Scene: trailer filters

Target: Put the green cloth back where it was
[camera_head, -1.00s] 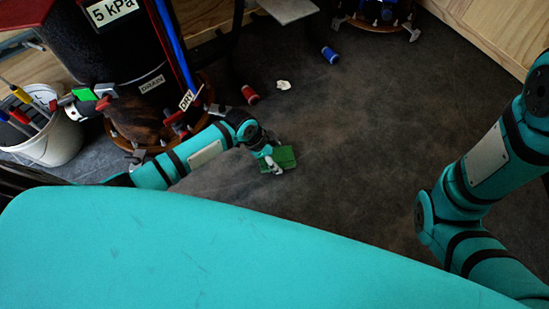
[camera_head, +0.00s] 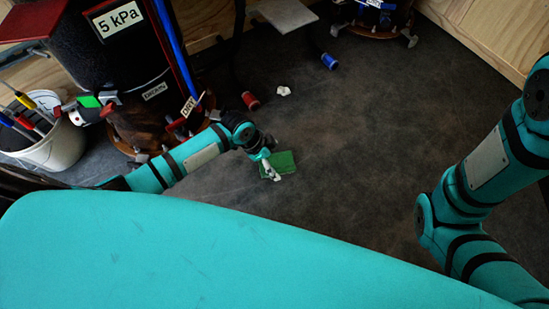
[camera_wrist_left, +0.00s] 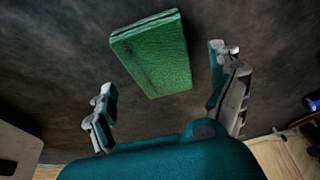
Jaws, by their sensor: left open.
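The green cloth (camera_head: 281,165) lies folded on the dark floor in the head view. In the left wrist view the cloth (camera_wrist_left: 153,55) shows as a folded rectangular pad ahead of the fingertips. My left gripper (camera_head: 271,172) is right beside the cloth and overlaps its near left part in the head view. In the left wrist view my left gripper (camera_wrist_left: 163,85) is open, its fingers wide apart with nothing held between them. My right gripper is out of view; only my right arm shows.
A black tank (camera_head: 120,50) labelled 5 kPa stands at the left, beside a white bucket (camera_head: 55,150) of tools. A red-capped hose end (camera_head: 251,101), a blue-capped one (camera_head: 329,61) and a white scrap (camera_head: 283,91) lie beyond the cloth. The floor right of it is clear.

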